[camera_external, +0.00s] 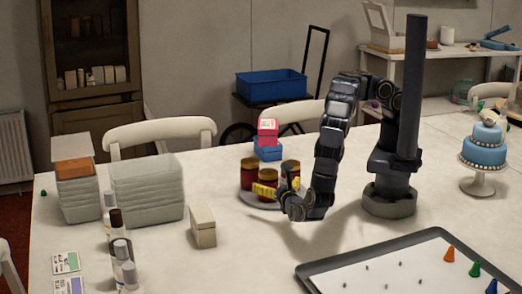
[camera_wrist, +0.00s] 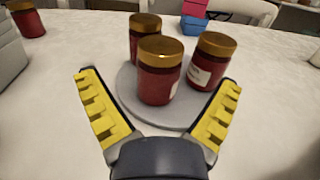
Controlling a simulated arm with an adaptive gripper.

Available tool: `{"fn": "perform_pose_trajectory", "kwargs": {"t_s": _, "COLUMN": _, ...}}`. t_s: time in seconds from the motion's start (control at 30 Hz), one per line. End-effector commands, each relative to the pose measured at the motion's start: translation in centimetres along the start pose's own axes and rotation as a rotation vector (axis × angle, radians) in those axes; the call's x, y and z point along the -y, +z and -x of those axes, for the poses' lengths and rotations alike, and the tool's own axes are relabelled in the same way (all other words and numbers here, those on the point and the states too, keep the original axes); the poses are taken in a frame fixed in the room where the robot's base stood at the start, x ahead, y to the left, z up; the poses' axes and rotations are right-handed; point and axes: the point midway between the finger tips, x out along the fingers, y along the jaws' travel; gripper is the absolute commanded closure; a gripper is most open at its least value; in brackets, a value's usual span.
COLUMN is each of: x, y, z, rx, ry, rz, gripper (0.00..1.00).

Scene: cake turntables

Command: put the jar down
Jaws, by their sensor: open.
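Three red jars with gold lids stand upright on a round grey turntable (camera_wrist: 128,92). In the wrist view, the front jar (camera_wrist: 155,82) is between or just beyond my fingertips, with visible gaps on both sides. The second jar (camera_wrist: 138,48) is behind it to the left, and the third jar (camera_wrist: 205,68) is behind it to the right. My gripper (camera_wrist: 158,80) is open and empty, with its yellow-padded fingers spread low at the turntable's near edge. In the external view, my gripper (camera_external: 279,187) partly hides the jars and turntable (camera_external: 250,197).
Another red jar (camera_wrist: 27,22) stands apart at the wrist view's upper left. A pink box (camera_external: 267,126) sits on a blue box (camera_external: 268,151) behind the turntable. Grey stack (camera_external: 147,190), bottles (camera_external: 122,257) and small box (camera_external: 203,228) stand left; a tray (camera_external: 385,272) lies front right.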

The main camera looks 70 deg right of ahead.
Motion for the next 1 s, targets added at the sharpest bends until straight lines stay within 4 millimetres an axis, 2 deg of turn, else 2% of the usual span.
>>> {"fn": "perform_pose_trajectory", "kwargs": {"t_s": 0.1, "x": 0.0, "y": -0.1, "z": 2.7, "rx": -0.003, "ry": 0.002, "rz": -0.001, "gripper": 0.07}}
{"fn": "perform_pose_trajectory", "kwargs": {"t_s": 0.3, "x": 0.1, "y": -0.1, "z": 5.6, "rx": -0.002, "ry": -0.001, "rz": 0.002, "gripper": 0.07}}
{"fn": "perform_pose_trajectory", "kwargs": {"t_s": 0.43, "x": 0.1, "y": 0.0, "z": 6.5, "rx": 0.000, "ry": -0.002, "rz": 0.003, "gripper": 0.07}}
{"fn": "perform_pose_trajectory", "kwargs": {"t_s": 0.67, "x": 0.1, "y": 0.0, "z": 6.7, "rx": 0.001, "ry": -0.002, "rz": 0.003, "gripper": 0.07}}
{"fn": "perform_pose_trajectory", "kwargs": {"t_s": 0.77, "x": -0.1, "y": 0.5, "z": 6.2, "rx": 0.004, "ry": -0.021, "rz": -0.011, "gripper": 0.07}}
{"fn": "perform_pose_trajectory", "kwargs": {"t_s": 0.83, "x": -0.3, "y": 1.7, "z": 4.9, "rx": 0.010, "ry": -0.068, "rz": -0.043, "gripper": 0.07}}
{"fn": "perform_pose_trajectory", "kwargs": {"t_s": 0.97, "x": -0.2, "y": 5.9, "z": 0.4, "rx": 0.022, "ry": -0.243, "rz": -0.157, "gripper": 0.07}}
{"fn": "perform_pose_trajectory", "kwargs": {"t_s": 1.0, "x": 0.2, "y": 7.6, "z": -1.2, "rx": 0.025, "ry": -0.314, "rz": -0.204, "gripper": 0.07}}
